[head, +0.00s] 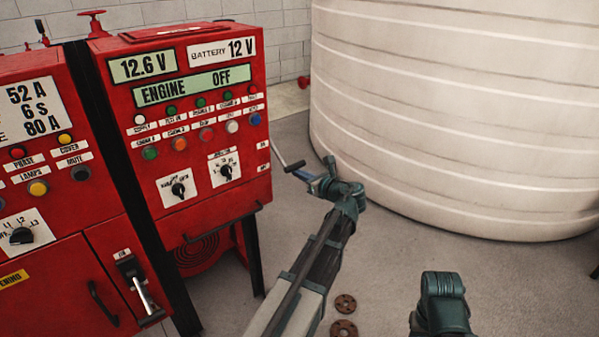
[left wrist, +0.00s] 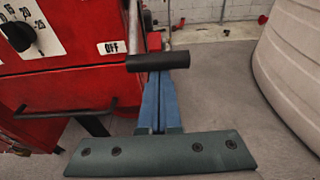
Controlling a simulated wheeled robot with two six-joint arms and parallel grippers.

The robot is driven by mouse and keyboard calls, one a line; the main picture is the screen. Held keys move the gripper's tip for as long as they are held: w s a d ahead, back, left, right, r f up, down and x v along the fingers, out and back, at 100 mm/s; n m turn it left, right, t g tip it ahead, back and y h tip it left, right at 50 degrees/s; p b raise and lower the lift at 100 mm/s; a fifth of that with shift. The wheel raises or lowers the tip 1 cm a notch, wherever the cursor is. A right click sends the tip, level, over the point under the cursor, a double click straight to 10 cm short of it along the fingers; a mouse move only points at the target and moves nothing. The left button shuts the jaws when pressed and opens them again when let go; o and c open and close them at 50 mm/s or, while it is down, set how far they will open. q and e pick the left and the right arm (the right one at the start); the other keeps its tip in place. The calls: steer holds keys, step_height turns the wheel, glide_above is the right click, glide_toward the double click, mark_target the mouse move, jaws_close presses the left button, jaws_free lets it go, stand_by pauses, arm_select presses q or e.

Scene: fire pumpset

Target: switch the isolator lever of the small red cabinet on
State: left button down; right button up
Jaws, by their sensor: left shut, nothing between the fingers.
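The small red cabinet (head: 200,120) stands left of centre in the head view, its display reading ENGINE OFF. Its isolator lever (head: 291,166) sticks out from the right side. In the left wrist view the lever's black grip (left wrist: 157,62) lies crosswise, beside a label (left wrist: 111,47) that reads OFF. My left gripper (head: 316,183) is shut and empty, its blue fingers (left wrist: 160,98) together. Their tips are at the grip, which hides their ends; I cannot tell whether they touch. My right gripper is out of view; only part of my right arm shows at the lower right.
A large ribbed white tank (head: 450,110) stands to the right. A larger red cabinet (head: 50,190) with its own front lever (head: 140,290) is at the left. Open floor lies between the small cabinet and the tank.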

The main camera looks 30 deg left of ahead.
arm_select(q)
step_height(320, 180, up, 22)
steer(key=g+h+p, duration=0.4)
steer(key=h+p, duration=0.6)
steer(key=p, duration=2.7)
steer(key=shift+w+a+f, duration=0.15)
steer(key=shift+a, duration=0.15)
